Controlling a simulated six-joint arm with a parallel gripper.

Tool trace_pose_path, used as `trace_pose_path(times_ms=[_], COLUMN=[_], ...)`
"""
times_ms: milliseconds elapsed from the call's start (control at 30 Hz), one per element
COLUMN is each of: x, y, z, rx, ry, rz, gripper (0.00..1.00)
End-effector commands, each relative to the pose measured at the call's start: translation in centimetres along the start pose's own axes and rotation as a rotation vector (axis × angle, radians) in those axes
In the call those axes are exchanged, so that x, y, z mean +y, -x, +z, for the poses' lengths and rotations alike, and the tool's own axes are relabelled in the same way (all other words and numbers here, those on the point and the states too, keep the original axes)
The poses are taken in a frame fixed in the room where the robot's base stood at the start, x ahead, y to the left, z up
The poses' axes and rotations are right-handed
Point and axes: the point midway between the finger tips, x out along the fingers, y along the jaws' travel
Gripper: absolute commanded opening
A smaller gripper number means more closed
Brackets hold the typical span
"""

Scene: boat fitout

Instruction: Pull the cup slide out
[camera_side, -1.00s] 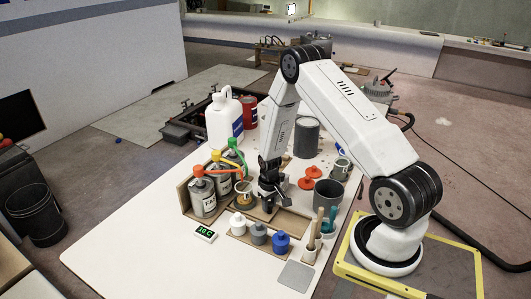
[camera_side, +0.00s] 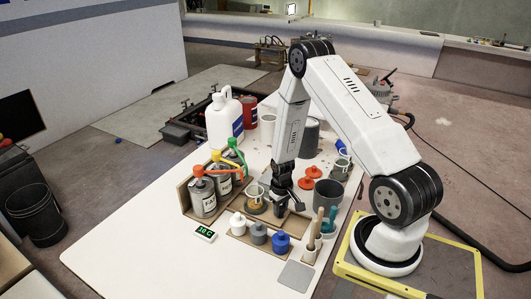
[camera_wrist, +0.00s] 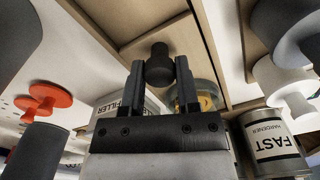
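My gripper (camera_side: 283,202) is low over the wooden fixture in the middle of the white table. In the wrist view its two fingers (camera_wrist: 160,85) stand on either side of a dark round knob (camera_wrist: 158,62) and appear shut on it. The knob seems to belong to the cup slide, which is mostly hidden by the gripper in the side view. A clear cup (camera_side: 257,194) with tan contents stands just left of the gripper. It also shows behind the right finger in the wrist view (camera_wrist: 206,92).
Several pump cans (camera_side: 203,198) stand in a wooden rack to the left. White, grey and blue pots (camera_side: 281,242) line the front. Orange discs (camera_side: 312,178), a dark grey cup (camera_side: 327,194) and a holder with sticks (camera_side: 311,252) are to the right.

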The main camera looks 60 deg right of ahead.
Motion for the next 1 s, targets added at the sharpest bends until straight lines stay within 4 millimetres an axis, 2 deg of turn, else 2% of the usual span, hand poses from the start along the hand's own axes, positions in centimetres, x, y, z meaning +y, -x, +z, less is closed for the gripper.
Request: trace_pose_path(times_ms=[33,100,567,767,1000], x=[0.0,0.0,0.0,0.0,0.0], y=[0.1,0.0,0.4,1.6,4.1], z=[-0.1,-0.1,-0.1,-0.1,-0.1], rx=[0.003,0.002,0.001,0.003,0.004], ry=[0.0,0.0,0.001,0.001,0.0], rz=[0.0,0.0,0.0,0.001,0.001], gripper=[0.57,0.73,0.73,0.73,0.73])
